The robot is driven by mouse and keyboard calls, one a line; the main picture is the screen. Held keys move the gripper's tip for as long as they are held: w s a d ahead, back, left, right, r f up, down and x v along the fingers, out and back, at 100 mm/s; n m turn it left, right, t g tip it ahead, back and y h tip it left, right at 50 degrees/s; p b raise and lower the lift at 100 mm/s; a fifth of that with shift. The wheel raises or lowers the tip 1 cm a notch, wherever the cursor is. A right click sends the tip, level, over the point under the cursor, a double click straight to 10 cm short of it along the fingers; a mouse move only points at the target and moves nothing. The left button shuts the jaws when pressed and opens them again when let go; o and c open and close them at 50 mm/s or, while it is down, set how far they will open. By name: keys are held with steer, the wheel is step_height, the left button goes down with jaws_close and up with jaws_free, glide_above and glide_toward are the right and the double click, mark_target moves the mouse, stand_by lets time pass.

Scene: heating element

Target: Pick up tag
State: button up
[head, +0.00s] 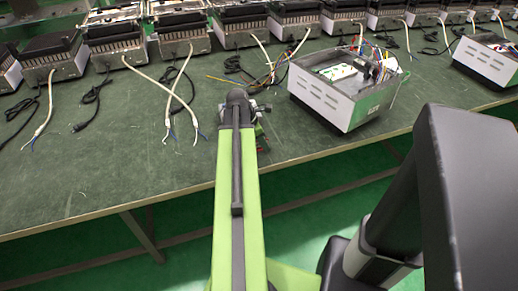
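I cannot make out a tag for certain in the head view. My green arm reaches forward over the front edge of the green worktable (110,180). My gripper (259,112) is at its far end, mostly hidden behind the arm. Only small dark parts show there, so its fingers and anything between them cannot be seen. An open white metal box (325,105) stands just right of the gripper, apart from it. A white and green part (338,72) lies inside the box beside coloured wires.
Several heating units (118,45) stand in a row along the back, with white cables (160,82) and black cords trailing forward. Another open box (488,60) is at the far right. The table's front left is clear.

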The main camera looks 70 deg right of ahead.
jaws_close()
